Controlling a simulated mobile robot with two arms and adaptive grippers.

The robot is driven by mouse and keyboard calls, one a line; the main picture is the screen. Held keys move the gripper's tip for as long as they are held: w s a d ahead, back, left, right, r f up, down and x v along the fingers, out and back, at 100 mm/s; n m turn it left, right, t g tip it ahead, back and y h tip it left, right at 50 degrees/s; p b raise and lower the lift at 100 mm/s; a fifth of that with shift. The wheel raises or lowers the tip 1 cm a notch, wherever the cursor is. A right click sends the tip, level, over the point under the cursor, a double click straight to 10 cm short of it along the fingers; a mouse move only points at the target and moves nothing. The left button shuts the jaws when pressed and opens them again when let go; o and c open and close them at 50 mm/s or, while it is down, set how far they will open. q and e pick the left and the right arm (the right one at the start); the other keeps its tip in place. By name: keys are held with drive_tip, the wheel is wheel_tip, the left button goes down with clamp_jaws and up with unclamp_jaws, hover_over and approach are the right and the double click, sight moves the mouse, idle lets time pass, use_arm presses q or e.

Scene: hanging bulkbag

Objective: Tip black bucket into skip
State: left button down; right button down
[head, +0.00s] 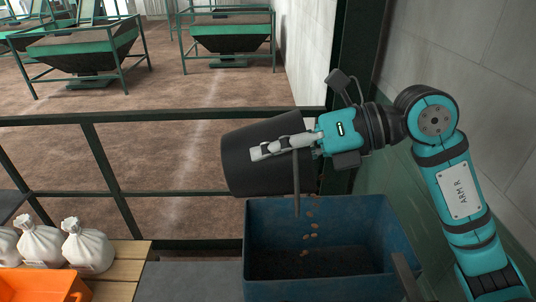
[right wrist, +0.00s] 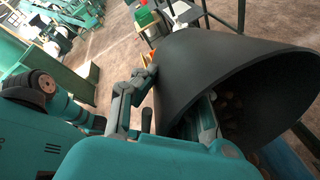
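The black bucket (head: 240,165) is tilted on its side in the head view, above the left part of the blue skip (head: 345,215). Several brown lumps (head: 309,225) are in the air between bucket and skip. The skip's floor looks dark. My right gripper (head: 277,148) is shut on the bucket's wall. In the right wrist view, one finger of the gripper (right wrist: 168,110) lies outside the bucket (right wrist: 215,65) and the other reaches inside its mouth. Brown lumps (right wrist: 232,105) show inside the bucket. My left gripper is not in view.
A dark green railing (head: 105,165) runs behind the skip. White sacks (head: 88,246) stand on wooden slats at the left, beside an orange crate (head: 45,285). Green-framed hoppers (head: 232,35) stand beyond the railing. A pale wall (head: 490,90) closes the right side.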

sight(289, 157)
drive_tip(key=shift+w+d+f+y+b, duration=0.15)
drive_tip(key=shift+d+y+b, duration=0.3)
drive_tip(key=shift+b, duration=0.6)
drive_tip(key=shift+s+d+f+y+b, duration=0.1)
drive_tip(key=shift+d+f+y+b, duration=0.35)
drive_tip(key=shift+b, duration=0.55)
drive_tip(key=shift+w+d+f+y+b, duration=0.1)
drive_tip(key=shift+d+y+b, duration=0.3)
drive_tip(key=shift+b, duration=0.65)
drive_tip(key=shift+d+r+y+b, duration=0.1)
drive_tip(key=shift+d+y+b, duration=0.05)
drive_tip(key=shift+y+b, duration=0.35)
drive_tip(key=shift+r, duration=0.1)
